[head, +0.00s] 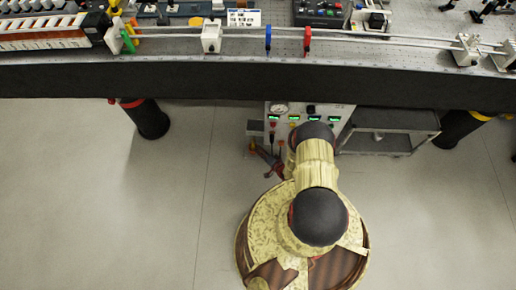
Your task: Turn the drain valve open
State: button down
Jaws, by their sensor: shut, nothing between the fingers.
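Under the bench edge stands a grey control unit (337,112) with a round gauge (281,109), green displays and small knobs. A small grey block (255,128) sticks out at its left side. Just below that block is a small yellow-orange part (252,146), which may be the drain valve; it is too small to tell its handle position. My gripper (261,153), dark with reddish parts, is shut and empty right beside that part. I cannot tell whether they touch. My arm hides the lower front of the unit.
The optical bench (60,80) with rails and instruments spans the top, its dark front edge overhanging the unit. A grey cart (390,143) stands right of the unit. Dark bench legs (148,120) stand left and right (460,128). The floor at left is clear.

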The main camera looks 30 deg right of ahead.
jog(key=shift+w+a+f, duration=0.1)
jog(key=shift+f, duration=0.45)
jog(key=shift+r, duration=0.1)
dwell(0.4)
